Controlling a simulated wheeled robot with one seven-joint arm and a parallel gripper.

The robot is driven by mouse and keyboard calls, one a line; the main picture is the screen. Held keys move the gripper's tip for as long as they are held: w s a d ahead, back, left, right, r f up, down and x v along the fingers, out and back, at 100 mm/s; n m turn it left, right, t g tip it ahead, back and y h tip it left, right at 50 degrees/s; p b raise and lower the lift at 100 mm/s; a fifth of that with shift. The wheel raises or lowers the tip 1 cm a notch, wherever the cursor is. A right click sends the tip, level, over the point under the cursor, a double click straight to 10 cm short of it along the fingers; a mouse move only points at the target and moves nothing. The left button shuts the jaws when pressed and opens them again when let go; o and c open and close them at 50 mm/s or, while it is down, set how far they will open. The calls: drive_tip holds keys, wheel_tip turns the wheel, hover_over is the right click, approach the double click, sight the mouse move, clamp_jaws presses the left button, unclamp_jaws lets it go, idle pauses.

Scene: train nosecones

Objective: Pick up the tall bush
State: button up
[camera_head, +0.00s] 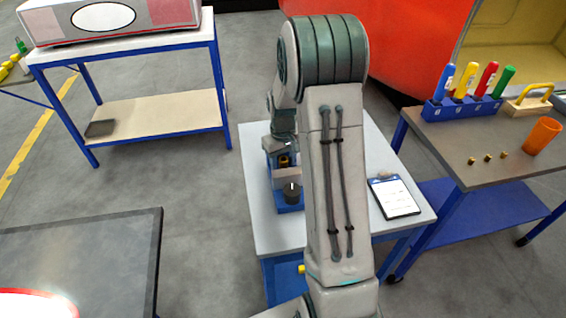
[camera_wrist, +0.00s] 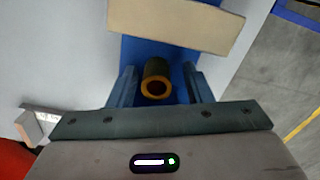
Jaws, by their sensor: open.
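A bush (camera_wrist: 157,80) with a dark outer side and a yellow-orange ring end shows between my fingers in the wrist view, on a blue base (camera_wrist: 178,52). My gripper (camera_wrist: 160,88) is open, with one blue-grey finger on each side of it and gaps between. In the head view my gripper (camera_head: 282,158) is over the blue base (camera_head: 290,208) on the light table, partly hidden by my arm. A black cylinder (camera_head: 291,194) stands nearer on that base. I cannot tell for sure which of the two is the taller.
A beige block (camera_wrist: 175,22) lies across the base close to the bush. A clipboard (camera_head: 395,196) lies on the table (camera_head: 262,232) to the right.

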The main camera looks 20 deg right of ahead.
drive_tip(key=shift+c, duration=0.4)
clamp_jaws()
drive_tip(key=shift+s+r, duration=0.1)
drive_tip(key=shift+r, duration=0.05)
